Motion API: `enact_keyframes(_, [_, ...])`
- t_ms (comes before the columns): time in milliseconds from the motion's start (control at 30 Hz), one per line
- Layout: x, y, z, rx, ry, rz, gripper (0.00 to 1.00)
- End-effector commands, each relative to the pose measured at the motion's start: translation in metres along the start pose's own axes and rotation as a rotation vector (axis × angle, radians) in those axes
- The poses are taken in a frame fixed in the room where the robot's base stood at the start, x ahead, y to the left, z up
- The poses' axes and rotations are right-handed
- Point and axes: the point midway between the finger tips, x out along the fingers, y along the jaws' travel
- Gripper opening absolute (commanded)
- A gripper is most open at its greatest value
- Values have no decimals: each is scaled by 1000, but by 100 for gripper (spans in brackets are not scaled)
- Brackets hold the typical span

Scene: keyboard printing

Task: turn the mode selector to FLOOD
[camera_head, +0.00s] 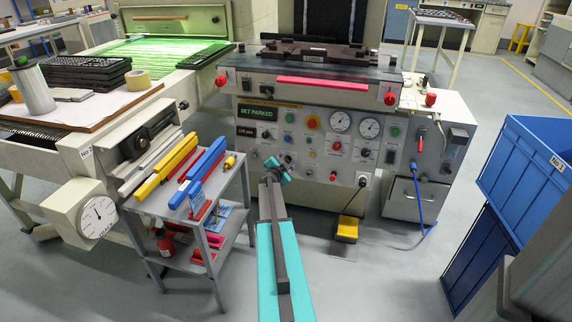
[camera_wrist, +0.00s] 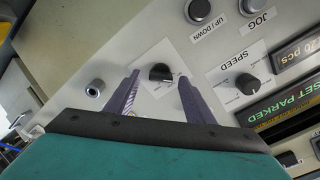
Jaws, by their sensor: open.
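A black rotary knob (camera_wrist: 161,73) on a white label plate, likely the mode selector, shows in the wrist view between my gripper's two fingers. Its label is too small and blurred to read, so I cannot tell its setting. My gripper (camera_wrist: 159,80) is open, one finger to each side of the knob, with a visible gap on both sides. I cannot tell how far the fingertips are from the panel. In the head view my gripper (camera_head: 276,168) is in front of the lower left of the control panel (camera_head: 312,165) and hides part of it.
Close by in the wrist view are the SPEED knob (camera_wrist: 247,86), a round metal socket (camera_wrist: 95,88) and the UP/DOWN button (camera_wrist: 198,11). A tool cart (camera_head: 205,225) stands left of my arm. A yellow foot pedal (camera_head: 347,228) is on the floor. Blue crates (camera_head: 525,165) stand right.

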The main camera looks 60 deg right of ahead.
Motion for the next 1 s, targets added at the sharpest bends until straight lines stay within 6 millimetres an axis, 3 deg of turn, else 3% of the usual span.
enact_keyframes(333, [2, 0, 0, 1, 0, 0, 48])
enact_keyframes(600, [2, 1, -1, 1, 0, 1, 7])
enact_keyframes(1000, [3, 2, -4, 44, 2, 5, 7])
